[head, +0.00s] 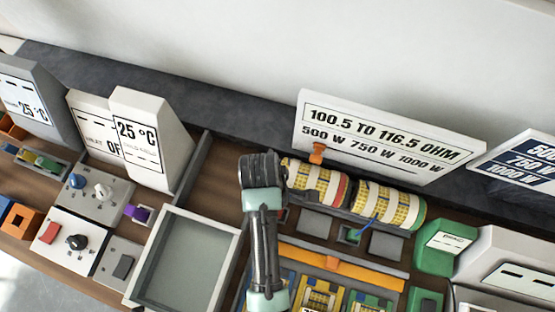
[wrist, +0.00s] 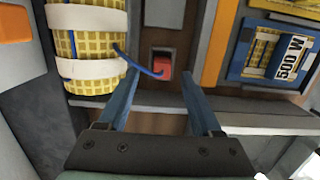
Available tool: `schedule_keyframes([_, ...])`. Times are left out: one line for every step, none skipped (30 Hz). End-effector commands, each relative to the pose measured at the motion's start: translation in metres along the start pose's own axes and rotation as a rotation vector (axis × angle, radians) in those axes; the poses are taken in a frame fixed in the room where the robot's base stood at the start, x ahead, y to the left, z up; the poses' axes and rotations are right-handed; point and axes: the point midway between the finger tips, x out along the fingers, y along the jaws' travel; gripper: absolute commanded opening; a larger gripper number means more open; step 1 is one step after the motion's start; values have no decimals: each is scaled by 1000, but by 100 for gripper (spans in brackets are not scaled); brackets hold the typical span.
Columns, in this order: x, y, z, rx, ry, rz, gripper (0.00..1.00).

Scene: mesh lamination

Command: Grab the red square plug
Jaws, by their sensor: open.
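The red square plug (wrist: 162,66) sits in a dark socket between grey pads, ahead of my gripper in the wrist view. A blue wire (wrist: 138,62) runs from the yellow roll to it or across its front. My gripper (wrist: 161,76) is open and empty, with one blue finger on each side of the plug's line. I cannot tell how far the fingertips are above it. In the head view, a small red patch (head: 283,214) shows beside my arm, which hides much of that area.
Yellow mesh rolls (head: 388,205) lie behind the sockets, close to my arm. A green plug (head: 350,234) sits to the right. An orange bar (head: 340,265) crosses in front. A shallow grey tray (head: 185,260) at the left is empty. A white sign (head: 385,145) stands behind.

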Motion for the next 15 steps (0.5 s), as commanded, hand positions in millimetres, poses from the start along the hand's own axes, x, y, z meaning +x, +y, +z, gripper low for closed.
schedule_keyframes([4, -2, 0, 0, -2, -5, 66])
schedule_keyframes([7, -2, 0, 0, -2, -5, 66])
schedule_keyframes([13, -4, -1, 0, -2, -6, 66])
schedule_keyframes([17, -4, -2, 0, -2, -5, 66])
schedule_keyframes([21, -5, -3, 0, -2, -5, 66])
schedule_keyframes([26, -6, -3, 1, -2, -5, 66])
schedule_keyframes([32, -5, -4, 1, -1, -3, 66])
schedule_keyframes([36, -5, -4, 1, -1, -4, 66])
schedule_keyframes([40, -4, -4, 1, -1, -2, 66])
schedule_keyframes([42, -5, -4, 1, -1, -2, 66])
schedule_keyframes([45, -5, -4, 1, -1, -3, 66])
schedule_keyframes([47, -4, -4, 1, 0, -1, 66])
schedule_keyframes([48, -4, -4, 1, 0, 0, 66])
schedule_keyframes([48, -4, -4, 1, 0, 0, 66])
schedule_keyframes([48, -4, -4, 1, 0, 0, 66])
